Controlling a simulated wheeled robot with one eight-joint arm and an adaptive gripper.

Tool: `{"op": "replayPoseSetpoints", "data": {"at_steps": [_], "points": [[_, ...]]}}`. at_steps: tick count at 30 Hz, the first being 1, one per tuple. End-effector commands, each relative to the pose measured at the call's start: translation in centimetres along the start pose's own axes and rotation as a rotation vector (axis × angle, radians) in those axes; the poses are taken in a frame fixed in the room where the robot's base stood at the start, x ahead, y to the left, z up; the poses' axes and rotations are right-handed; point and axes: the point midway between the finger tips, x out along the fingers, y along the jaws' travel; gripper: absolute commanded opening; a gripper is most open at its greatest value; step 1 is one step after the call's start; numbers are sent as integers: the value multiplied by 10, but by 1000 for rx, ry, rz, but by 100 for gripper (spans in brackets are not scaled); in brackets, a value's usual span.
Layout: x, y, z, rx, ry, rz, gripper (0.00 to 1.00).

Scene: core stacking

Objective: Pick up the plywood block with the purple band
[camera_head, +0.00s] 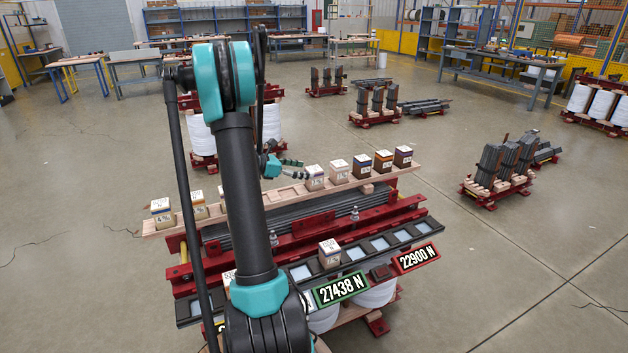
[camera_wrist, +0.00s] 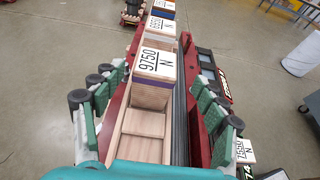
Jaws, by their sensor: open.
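In the wrist view, a plywood block (camera_wrist: 153,95) with a white top labelled 9750 N and a purple band under that top stands in the wooden tray (camera_wrist: 142,122). In the head view, a block (camera_head: 315,178) closest to my gripper appears to be the same one. My gripper (camera_wrist: 155,100) is open and empty, its jointed green fingers spread left and right of the tray. The block lies ahead between the finger lines, and I see no contact. In the head view, my arm partly hides my gripper (camera_head: 285,168) and the middle of the tray.
More labelled blocks stand along the tray, including one (camera_head: 338,172) just beyond the purple-banded block. Tray slots near my gripper are empty. A dark rack (camera_head: 437,226) in front holds another block (camera_head: 329,253), with a green display (camera_head: 340,290) and a red display (camera_head: 416,258) below.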

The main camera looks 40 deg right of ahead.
Motion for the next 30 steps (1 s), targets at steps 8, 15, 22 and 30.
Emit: {"op": "replayPoseSetpoints", "data": {"at_steps": [8, 15, 22, 30], "points": [[21, 3, -2, 2, 1, -2, 72], [52, 5, -3, 1, 1, -1, 72], [54, 6, -3, 1, 1, 1, 72], [54, 6, -3, 1, 1, 1, 39]]}}
